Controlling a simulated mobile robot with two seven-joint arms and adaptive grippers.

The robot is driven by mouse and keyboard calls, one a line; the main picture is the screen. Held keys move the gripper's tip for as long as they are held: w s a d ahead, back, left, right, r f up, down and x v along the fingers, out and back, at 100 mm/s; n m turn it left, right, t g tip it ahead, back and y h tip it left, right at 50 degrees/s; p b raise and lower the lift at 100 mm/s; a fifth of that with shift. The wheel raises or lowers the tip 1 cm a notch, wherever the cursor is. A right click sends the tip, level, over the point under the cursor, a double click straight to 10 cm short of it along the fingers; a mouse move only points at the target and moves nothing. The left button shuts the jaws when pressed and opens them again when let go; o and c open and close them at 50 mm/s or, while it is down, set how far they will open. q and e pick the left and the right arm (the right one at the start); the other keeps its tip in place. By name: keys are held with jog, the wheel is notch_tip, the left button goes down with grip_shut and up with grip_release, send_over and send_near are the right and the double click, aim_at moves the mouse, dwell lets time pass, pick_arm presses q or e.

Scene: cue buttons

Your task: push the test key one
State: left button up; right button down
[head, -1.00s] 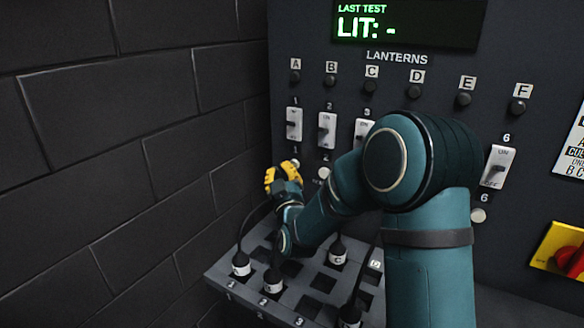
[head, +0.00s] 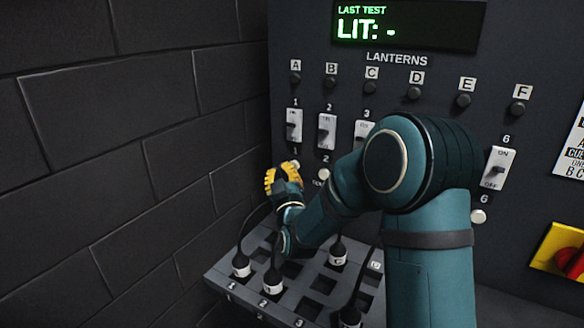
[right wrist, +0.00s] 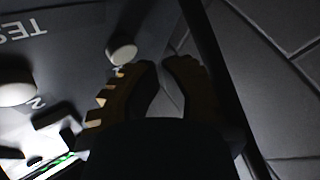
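Test key one is a pale round button below the switch marked 1. In the head view only a sliver of it (head: 295,163) shows above my right gripper (head: 283,178). In the right wrist view the whole key (right wrist: 122,52) shows just beyond and left of the fingertips (right wrist: 162,66). The fingers are close together with nothing seen between them. I see no clear contact with the key. Test key two (head: 323,174) is to the right, and also shows at the left of the right wrist view (right wrist: 15,93). My left gripper is not in view.
The display (head: 408,24) reads "LIT: -". Switches (head: 327,131) and lantern lamps A to F, all dark, are above. A cable tray (head: 222,280) with plugs lies below my arm. A brick wall (head: 130,160) is close on the left.

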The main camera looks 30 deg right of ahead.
jog(key=shift+d, duration=0.1)
dwell(0.4)
jog(key=shift+w+d+b, duration=0.25)
jog(key=shift+d+b, duration=0.05)
jog(key=shift+b, duration=0.1)
jog(key=shift+d, duration=0.15)
dwell(0.4)
jog(key=shift+s+a+b, duration=0.25)
jog(key=shift+a+b, duration=0.3)
